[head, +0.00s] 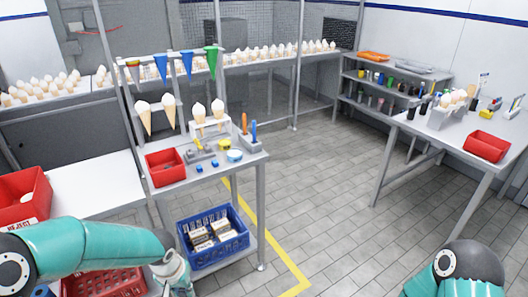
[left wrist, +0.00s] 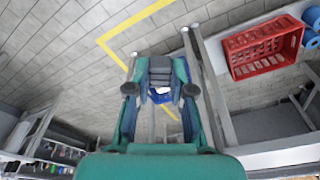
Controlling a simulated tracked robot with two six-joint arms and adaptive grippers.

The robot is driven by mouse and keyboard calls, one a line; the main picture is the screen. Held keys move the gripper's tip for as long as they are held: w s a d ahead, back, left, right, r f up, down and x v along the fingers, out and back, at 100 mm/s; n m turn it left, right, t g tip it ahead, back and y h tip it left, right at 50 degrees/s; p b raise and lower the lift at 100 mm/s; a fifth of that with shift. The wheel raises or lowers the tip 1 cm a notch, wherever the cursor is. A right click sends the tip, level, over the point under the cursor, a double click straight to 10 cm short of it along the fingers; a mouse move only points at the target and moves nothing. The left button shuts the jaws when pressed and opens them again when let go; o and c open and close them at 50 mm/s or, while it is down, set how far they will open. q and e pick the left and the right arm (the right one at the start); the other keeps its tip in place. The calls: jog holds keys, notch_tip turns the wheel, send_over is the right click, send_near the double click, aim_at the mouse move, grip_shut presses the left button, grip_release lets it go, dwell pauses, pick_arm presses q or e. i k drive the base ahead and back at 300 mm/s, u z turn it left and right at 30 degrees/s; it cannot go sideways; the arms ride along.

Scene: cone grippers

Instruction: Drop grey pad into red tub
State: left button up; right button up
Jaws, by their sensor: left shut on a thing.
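My left gripper (head: 176,268) is at the lower left in the head view, low in front of the workbench. In the left wrist view its fingers (left wrist: 160,82) are closed on a dark grey piece (left wrist: 160,70), which looks like the grey pad; it is partly hidden by the fingers. A small red tub (head: 165,168) stands on the left part of the workbench top, above and apart from the gripper. Another red tub (head: 487,146) is on the right table. My right arm shows at the lower right, but its gripper is out of view.
The workbench (head: 247,160) also bears a cone rack, small blue pieces and a yellow roll. A blue crate (head: 213,238) with boxes is on its lower shelf. A red reject bin (head: 24,195) stands at left. A red crate (left wrist: 262,50) is low down. The middle floor is clear.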

aim_at(163, 183)
jog(key=u, duration=0.5)
jog(key=i, duration=1.05)
